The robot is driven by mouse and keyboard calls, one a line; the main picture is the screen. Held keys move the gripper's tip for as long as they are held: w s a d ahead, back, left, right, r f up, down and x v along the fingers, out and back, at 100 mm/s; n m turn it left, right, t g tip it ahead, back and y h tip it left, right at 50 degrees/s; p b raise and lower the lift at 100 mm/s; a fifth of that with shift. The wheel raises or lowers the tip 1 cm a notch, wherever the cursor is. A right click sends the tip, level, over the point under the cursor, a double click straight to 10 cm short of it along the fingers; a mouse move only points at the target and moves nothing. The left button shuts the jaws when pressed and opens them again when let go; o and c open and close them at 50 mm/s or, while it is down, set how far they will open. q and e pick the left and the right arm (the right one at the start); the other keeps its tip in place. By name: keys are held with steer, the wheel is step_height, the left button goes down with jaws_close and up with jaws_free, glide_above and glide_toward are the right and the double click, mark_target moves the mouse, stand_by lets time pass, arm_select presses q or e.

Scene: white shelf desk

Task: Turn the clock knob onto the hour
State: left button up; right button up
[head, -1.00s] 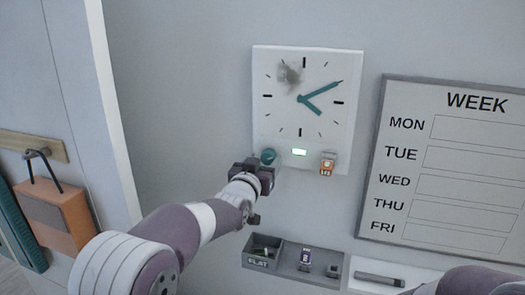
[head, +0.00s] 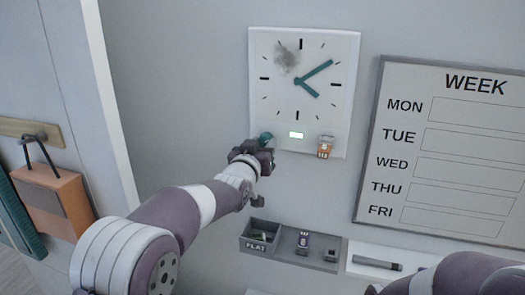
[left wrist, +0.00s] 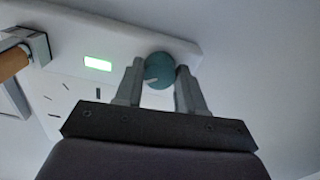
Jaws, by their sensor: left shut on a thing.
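The white square clock (head: 345,100) hangs on the wall, with a grey smudge at its upper left. Its long teal hand (head: 317,69) points up and right, near the two o'clock mark. Its short teal hand (head: 308,91) points down and right, near four. The round teal knob (head: 265,137) is at the clock's lower left corner. My left gripper (head: 258,149) is shut on it; the left wrist view shows the knob (left wrist: 159,71) between both fingers, with a pale mark on its face. My right gripper is out of view; only part of that arm shows.
A lit green display (head: 296,135) and a small orange-and-white item (head: 325,147) are along the clock's lower edge. Below is a grey tray (head: 291,259) with small objects. A WEEK board (head: 400,80) hangs at right. Bare wall lies left of the clock.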

arm_select(q)
steer(key=n+b, duration=0.5)
steer(key=shift+f, duration=0.2)
steer(key=n+b, duration=0.1)
steer(key=n, duration=0.1)
steer(key=shift+r+n, duration=0.1)
steer(key=shift+n, duration=0.3)
steer(key=shift+r+n+b, duration=0.1)
steer(key=shift+n+b, duration=0.4)
steer(key=shift+n, duration=0.9)
steer(key=o, duration=1)
steer(key=shift+o, duration=0.2)
